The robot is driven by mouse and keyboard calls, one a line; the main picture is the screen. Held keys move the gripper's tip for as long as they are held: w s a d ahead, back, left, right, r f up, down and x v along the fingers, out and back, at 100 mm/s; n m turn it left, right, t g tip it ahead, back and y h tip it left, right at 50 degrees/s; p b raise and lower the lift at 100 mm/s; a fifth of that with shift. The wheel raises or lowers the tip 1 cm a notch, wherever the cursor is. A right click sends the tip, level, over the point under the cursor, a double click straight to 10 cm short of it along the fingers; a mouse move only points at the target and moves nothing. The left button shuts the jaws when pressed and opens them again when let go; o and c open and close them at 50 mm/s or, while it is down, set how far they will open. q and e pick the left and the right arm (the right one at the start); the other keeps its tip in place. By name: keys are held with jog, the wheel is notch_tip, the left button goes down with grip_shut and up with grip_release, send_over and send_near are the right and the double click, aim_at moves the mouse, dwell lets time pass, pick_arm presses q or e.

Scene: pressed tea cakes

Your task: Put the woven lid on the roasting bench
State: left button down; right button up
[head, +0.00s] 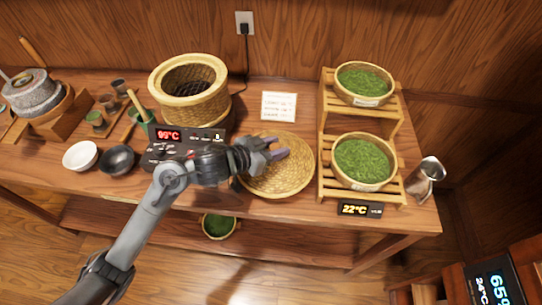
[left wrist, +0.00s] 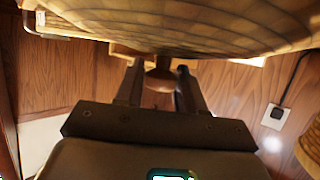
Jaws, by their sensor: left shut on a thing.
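The woven lid (head: 290,178) is a round, tan, flat disc at the middle front of the wooden bench (head: 285,211). My left gripper (head: 276,152) reaches over it from the left. In the left wrist view the lid (left wrist: 190,22) fills the top, and its brown knob (left wrist: 160,78) sits between the two fingers of my left gripper (left wrist: 160,88), which are shut on it. I cannot tell whether the lid touches the bench. My right gripper is not in view.
A round woven basket (head: 190,107) stands open behind a 99°C display box (head: 163,154). A two-tier wooden rack (head: 326,120) holds bowls of green leaves on the right. A metal pitcher (head: 427,172) is beside it.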

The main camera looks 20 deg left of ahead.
pick_arm(q)
jog(key=shift+w+a+f, duration=0.7)
jog(key=shift+a+f, duration=0.05)
notch_tip(320, 180, down, 4)
jog(key=shift+r+b, duration=0.1)
jog(key=shift+b, duration=1.1)
jog(key=c, duration=0.7)
grip_release()
jog(key=shift+f, duration=0.2)
